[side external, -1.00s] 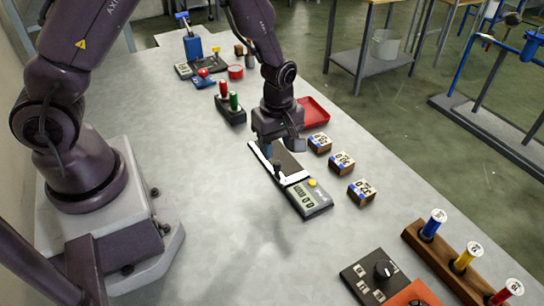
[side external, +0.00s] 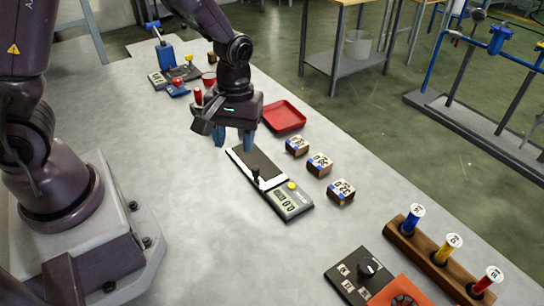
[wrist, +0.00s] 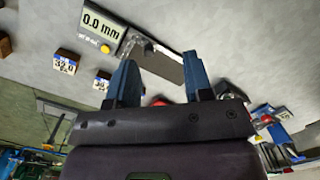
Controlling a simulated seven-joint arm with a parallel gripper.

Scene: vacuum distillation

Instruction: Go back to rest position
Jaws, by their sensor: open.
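My gripper (side external: 234,139) has two blue fingers, spread apart with nothing between them. It hangs in the air near the far end of a digital gauge (side external: 290,200). The gauge has a dark plate with a white edge, a black knob, a yellow button and a display. In the wrist view, the fingers of my gripper (wrist: 160,75) stand apart below the gauge (wrist: 103,30), whose display reads 0.0 mm.
Wooden blocks with number labels (side external: 319,165) stand right of the gauge, near a red tray (side external: 284,117). A rack of coloured vials (side external: 437,262) and a black knob panel (side external: 358,275) are at the front right. Another device (side external: 173,75) stands at the back. Bare table lies left of the gauge.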

